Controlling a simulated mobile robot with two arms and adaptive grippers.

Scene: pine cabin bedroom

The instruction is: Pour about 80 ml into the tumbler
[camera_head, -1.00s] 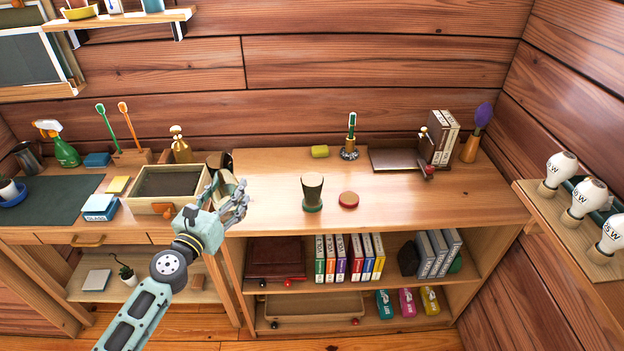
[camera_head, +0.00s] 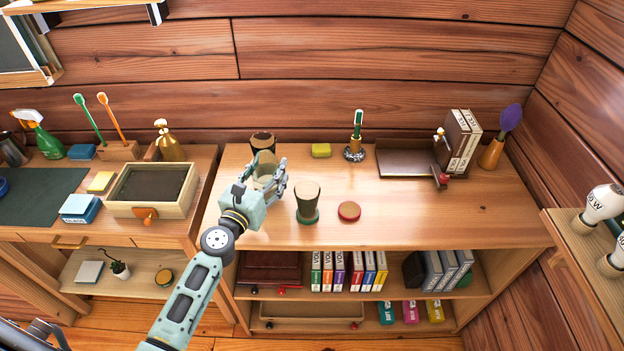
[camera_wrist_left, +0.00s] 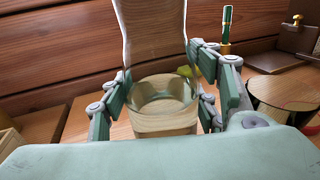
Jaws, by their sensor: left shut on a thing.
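My left gripper (camera_head: 270,178) is shut on a clear glass carafe (camera_head: 264,163) at the left part of the desk top. The carafe's dark round mouth shows above the fingers. In the left wrist view the carafe (camera_wrist_left: 155,35) stands about upright between the fingers, with pale liquid low in it. I cannot tell whether its base touches the desk. The tumbler (camera_head: 307,198) is a dark-looking glass upright on a green coaster (camera_head: 307,217), just right of my gripper and apart from it. Its contents are unclear. My right gripper is not in view.
A red coaster (camera_head: 349,211) lies right of the tumbler. A yellow sponge (camera_head: 321,150), a pen holder (camera_head: 354,153) and a dark tray (camera_head: 408,162) stand along the back. A wooden box (camera_head: 152,211) is to the left. The desk's right front is clear.

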